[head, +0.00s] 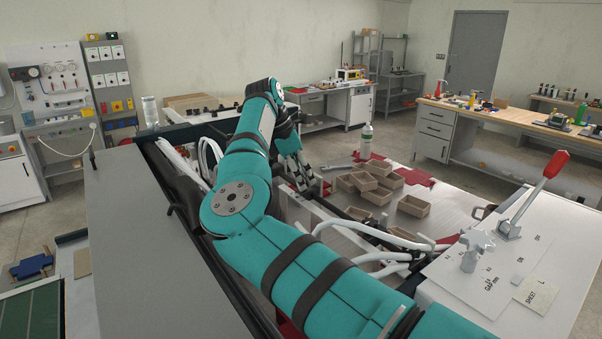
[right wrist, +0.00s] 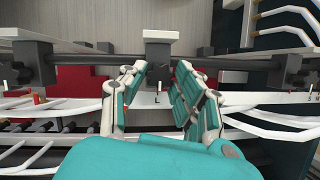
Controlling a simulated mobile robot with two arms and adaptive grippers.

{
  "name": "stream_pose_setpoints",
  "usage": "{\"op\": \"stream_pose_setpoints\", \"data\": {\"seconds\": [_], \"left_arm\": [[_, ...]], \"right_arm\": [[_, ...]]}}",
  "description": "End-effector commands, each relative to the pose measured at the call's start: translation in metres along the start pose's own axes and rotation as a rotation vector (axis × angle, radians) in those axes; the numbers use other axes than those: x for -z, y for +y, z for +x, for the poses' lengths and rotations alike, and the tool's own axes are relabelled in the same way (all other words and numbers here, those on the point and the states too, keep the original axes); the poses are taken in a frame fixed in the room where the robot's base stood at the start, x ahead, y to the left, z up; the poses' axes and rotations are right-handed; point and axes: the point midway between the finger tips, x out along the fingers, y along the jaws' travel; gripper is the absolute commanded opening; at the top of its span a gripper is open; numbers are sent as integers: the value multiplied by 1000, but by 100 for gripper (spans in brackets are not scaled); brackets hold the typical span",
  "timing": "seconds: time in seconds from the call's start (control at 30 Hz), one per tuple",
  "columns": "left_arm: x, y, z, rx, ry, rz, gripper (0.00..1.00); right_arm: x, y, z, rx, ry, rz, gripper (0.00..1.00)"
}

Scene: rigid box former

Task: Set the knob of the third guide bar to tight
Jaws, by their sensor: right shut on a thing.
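My right gripper (right wrist: 161,76) has its two teal-padded fingers on either side of a dark grey block or knob (right wrist: 158,72) on a dark cross rod (right wrist: 100,59). A white bar end (right wrist: 158,36) sits on top of this block. I cannot tell which guide bar this is, nor the knob's setting. In the head view the right gripper (head: 300,174) reaches down into the machine, and its fingertips are hard to make out. My left gripper is not in view.
Another dark clamp block (right wrist: 35,64) stands left on the rod, and one (right wrist: 290,66) right. White curved rails (right wrist: 265,127) lie close by. Small brown boxes (head: 413,205) lie beyond.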

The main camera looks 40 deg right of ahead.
Motion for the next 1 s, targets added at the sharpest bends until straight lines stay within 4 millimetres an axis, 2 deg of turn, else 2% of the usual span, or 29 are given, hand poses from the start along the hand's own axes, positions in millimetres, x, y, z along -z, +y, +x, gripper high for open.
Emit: {"op": "stream_pose_setpoints", "data": {"seconds": [0.33, 0.37, 0.4, 0.67, 0.77, 0.87, 1.0], "left_arm": [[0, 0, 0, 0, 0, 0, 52], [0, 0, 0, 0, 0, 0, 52], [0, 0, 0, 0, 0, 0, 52], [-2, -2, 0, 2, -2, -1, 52], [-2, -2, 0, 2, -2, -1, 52], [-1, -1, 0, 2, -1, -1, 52], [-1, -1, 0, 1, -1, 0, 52]], "right_arm": [[-1, 0, 0, 0, -1, 4, 0], [-1, 0, 0, 0, -1, 4, 34], [-1, 0, 0, 0, -1, 4, 39], [0, 0, -1, 0, -1, 2, 39], [0, 0, -6, -1, -1, 1, 39], [-1, 0, -20, -3, -1, 1, 39], [-1, 1, -50, -4, -1, 1, 39]]}}
